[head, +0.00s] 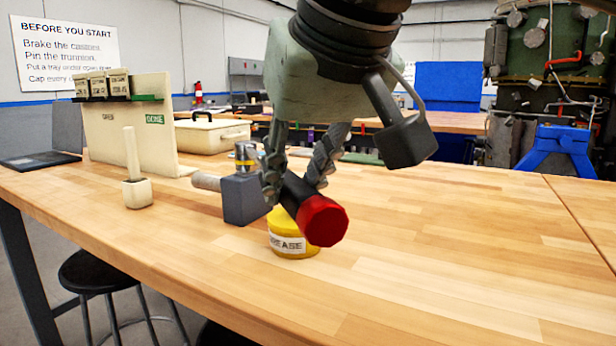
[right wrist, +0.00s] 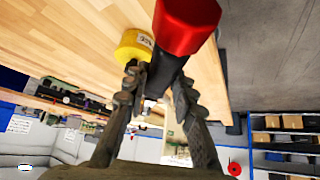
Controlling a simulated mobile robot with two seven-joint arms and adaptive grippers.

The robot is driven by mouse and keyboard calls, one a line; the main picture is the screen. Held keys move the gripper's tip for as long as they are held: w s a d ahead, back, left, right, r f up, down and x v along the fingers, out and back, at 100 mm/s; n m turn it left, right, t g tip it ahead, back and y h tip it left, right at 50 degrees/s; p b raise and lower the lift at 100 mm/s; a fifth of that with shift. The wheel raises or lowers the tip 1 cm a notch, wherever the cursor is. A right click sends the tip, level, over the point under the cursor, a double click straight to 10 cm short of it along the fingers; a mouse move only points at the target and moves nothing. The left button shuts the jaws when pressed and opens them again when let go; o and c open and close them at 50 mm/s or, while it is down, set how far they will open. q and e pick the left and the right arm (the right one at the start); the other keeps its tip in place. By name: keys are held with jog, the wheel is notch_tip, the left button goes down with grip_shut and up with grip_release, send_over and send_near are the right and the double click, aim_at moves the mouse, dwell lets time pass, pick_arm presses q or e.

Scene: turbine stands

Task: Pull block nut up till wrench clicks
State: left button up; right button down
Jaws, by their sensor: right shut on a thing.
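The wrench has a dark handle (head: 294,194) and a red end (head: 323,220) that points toward me. My right gripper (head: 297,183) is shut on the dark handle, with a finger on each side. A blue-grey block (head: 244,200) stands on the bench just left of the gripper. A metal nut-like fitting (head: 245,155) with a yellowish band rises at its top. A pale rod (head: 206,181) sticks out on the block's left side. The wrench's far end is hidden. In the right wrist view, the red end (right wrist: 187,25) lies beyond the fingers (right wrist: 157,88). My left gripper is not in view.
A yellow grease tub (head: 292,240) stands under the wrench handle. A white block with an upright peg (head: 137,194) stands to the left. A cream panel with bins (head: 125,125) and a cream case (head: 212,136) stand behind. The bench's right front (head: 450,270) is clear.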

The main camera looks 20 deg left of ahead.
jog(key=shift+s+a+f, duration=0.1)
jog(key=shift+a+f, duration=0.1)
jog(key=shift+f, duration=0.1)
jog(key=shift+r, duration=0.15)
jog(key=shift+w+r+p, duration=0.2)
jog(key=shift+r+p, duration=0.35)
jog(key=shift+r, duration=0.05)
jog(key=shift+w+a+r, duration=0.15)
jog(key=shift+r, duration=0.2)
jog(key=shift+r+p, duration=1.85)
jog(key=shift+r, duration=0.35)
